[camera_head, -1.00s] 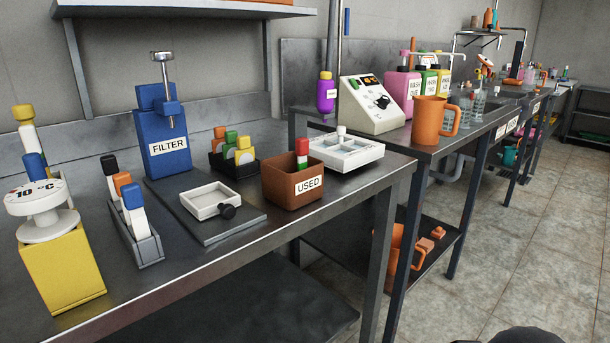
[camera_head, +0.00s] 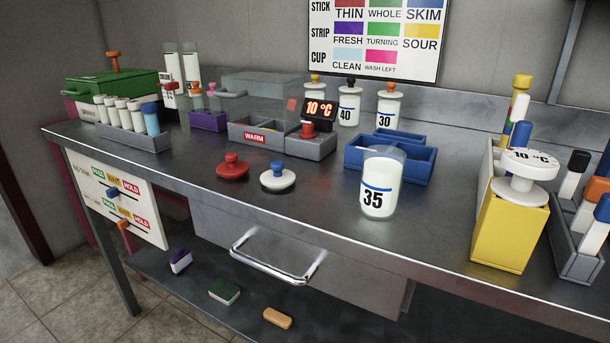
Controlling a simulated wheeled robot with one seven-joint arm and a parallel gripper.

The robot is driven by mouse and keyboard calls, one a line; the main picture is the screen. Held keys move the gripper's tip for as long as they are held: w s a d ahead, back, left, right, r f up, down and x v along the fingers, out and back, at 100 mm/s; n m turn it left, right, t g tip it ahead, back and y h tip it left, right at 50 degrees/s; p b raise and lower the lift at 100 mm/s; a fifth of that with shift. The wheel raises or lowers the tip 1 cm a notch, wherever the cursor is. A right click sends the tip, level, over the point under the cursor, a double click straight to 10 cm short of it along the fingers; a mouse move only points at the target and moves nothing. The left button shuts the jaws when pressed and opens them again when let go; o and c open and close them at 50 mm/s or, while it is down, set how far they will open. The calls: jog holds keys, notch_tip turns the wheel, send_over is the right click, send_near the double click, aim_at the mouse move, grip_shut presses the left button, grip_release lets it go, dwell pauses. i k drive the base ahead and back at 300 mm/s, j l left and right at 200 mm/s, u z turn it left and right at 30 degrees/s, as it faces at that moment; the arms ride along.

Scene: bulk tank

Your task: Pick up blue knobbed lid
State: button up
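The blue knobbed lid (camera_head: 278,178) is a white round disc with a blue knob on top. It lies flat on the metal bench, left of the middle of the view. A red lid with a red knob (camera_head: 232,166) lies just to its left, a small gap apart. My gripper is not in view.
A glass marked 35 (camera_head: 380,184) stands to the right of the lids, before a blue divided tray (camera_head: 390,157). The grey WARM unit (camera_head: 262,134) is behind them. A drawer handle (camera_head: 278,258) juts out below the bench edge. Bench between lids and front edge is clear.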

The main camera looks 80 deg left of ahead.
aim_at(278, 177)
jog(key=u, duration=2.95)
